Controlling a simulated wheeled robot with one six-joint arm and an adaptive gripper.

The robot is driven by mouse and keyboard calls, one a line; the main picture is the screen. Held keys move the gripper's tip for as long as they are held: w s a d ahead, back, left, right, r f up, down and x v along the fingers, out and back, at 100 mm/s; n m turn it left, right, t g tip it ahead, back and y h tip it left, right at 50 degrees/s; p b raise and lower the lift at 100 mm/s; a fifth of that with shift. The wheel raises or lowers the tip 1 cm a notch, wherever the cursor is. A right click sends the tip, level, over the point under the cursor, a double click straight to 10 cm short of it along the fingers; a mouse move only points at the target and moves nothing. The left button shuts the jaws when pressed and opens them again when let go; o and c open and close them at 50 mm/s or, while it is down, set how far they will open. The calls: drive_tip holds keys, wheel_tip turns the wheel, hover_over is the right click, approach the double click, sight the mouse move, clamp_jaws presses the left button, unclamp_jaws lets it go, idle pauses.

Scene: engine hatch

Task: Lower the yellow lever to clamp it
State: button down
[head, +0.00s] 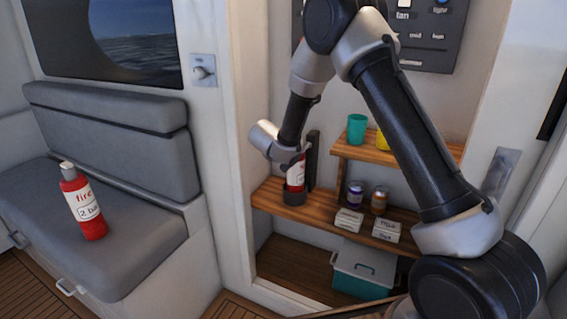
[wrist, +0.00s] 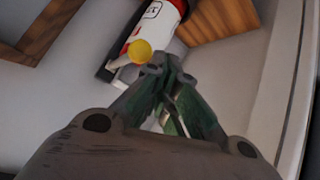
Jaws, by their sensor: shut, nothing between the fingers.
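The yellow lever's round knob (wrist: 141,51) shows in the wrist view, in front of a red and white bottle (wrist: 166,14). A pale stub runs from the knob down to the left. My gripper (wrist: 160,72) has its fingers together and empty, with the tips just below and right of the knob. I cannot tell whether they touch it. In the head view a red and white bottle (head: 295,177) stands upright in a dark holder (head: 294,197) on the wooden shelf. My wrist is just above it and hides its top. The lever is hidden there.
A dark upright bracket (head: 313,160) stands beside the holder. Jars (head: 355,193) and white boxes (head: 348,220) are to the right on the shelf. A teal cup (head: 357,128) stands on the upper shelf. Another red bottle (head: 83,204) rests on the grey seat (head: 130,235).

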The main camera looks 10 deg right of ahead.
drive_tip(key=s+a+f, duration=0.2)
drive_tip(key=s+a, duration=0.3)
drive_tip(key=s, duration=0.2)
drive_tip(key=shift+s, duration=0.35)
drive_tip(key=shift+a, duration=0.1)
